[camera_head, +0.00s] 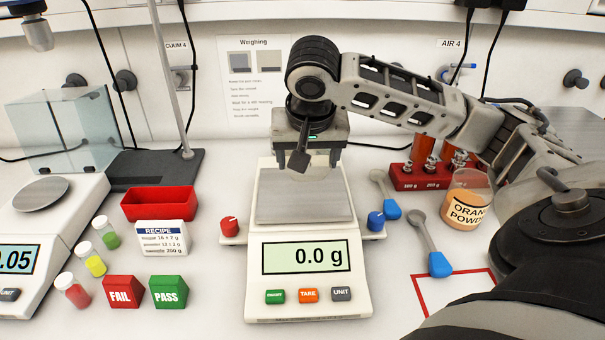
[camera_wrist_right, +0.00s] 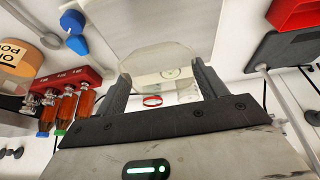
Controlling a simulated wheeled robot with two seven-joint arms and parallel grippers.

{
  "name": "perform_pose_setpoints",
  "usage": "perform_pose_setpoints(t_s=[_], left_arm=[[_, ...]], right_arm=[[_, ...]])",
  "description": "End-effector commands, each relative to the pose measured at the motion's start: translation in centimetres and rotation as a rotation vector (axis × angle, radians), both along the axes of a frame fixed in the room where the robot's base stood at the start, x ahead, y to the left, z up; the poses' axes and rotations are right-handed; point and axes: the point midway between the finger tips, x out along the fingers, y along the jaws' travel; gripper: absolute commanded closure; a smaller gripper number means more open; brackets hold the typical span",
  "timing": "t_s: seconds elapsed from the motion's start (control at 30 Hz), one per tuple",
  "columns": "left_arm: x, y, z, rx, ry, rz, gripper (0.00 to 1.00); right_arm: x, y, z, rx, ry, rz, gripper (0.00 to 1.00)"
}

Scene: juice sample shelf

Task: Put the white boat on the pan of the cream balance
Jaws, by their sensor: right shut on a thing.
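The cream balance (camera_head: 308,305) stands in the middle of the bench in the head view. Its grey square pan (camera_head: 305,207) shows no separate load on its visible front part, and its display (camera_head: 307,257) reads 0.0 g. My right gripper (camera_head: 303,160) is over the back of the pan, pointing down. In the right wrist view, a pale, whitish boat (camera_wrist_right: 160,58) shows between and beyond the fingers of my right gripper (camera_wrist_right: 163,88), which is shut on it. In the head view the gripper hides most of the boat; I cannot tell whether it touches the pan. My left gripper is not in view.
A red knob (camera_head: 229,226) and blue knob (camera_head: 376,221) flank the balance. A red tray (camera_head: 160,204) and recipe card (camera_head: 162,238) are left. A second balance (camera_head: 60,225) stands far left.

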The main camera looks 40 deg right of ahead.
Motion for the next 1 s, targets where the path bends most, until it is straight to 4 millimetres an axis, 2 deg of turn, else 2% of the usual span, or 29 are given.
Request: perform_pose_setpoints(t_s=[0.3, 0.5, 0.9, 0.93, 1.0], left_arm=[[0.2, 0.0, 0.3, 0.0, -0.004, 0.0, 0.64], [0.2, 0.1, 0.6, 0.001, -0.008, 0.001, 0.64], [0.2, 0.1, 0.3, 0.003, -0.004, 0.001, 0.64], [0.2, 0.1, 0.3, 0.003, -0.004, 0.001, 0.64], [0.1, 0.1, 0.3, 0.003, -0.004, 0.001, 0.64]], right_arm=[[1.8, -0.4, -2.7, -0.001, 0.004, 0.0, 0.51], [1.8, -0.4, -5.0, -0.002, 0.001, 0.0, 0.51], [1.7, -0.4, -5.6, 0.001, 0.001, 0.0, 0.51], [1.8, -0.4, -5.5, 0.0, 0.0, 0.0, 0.21], [1.8, -0.4, -5.5, 0.0, 0.0, 0.0, 0.07]])
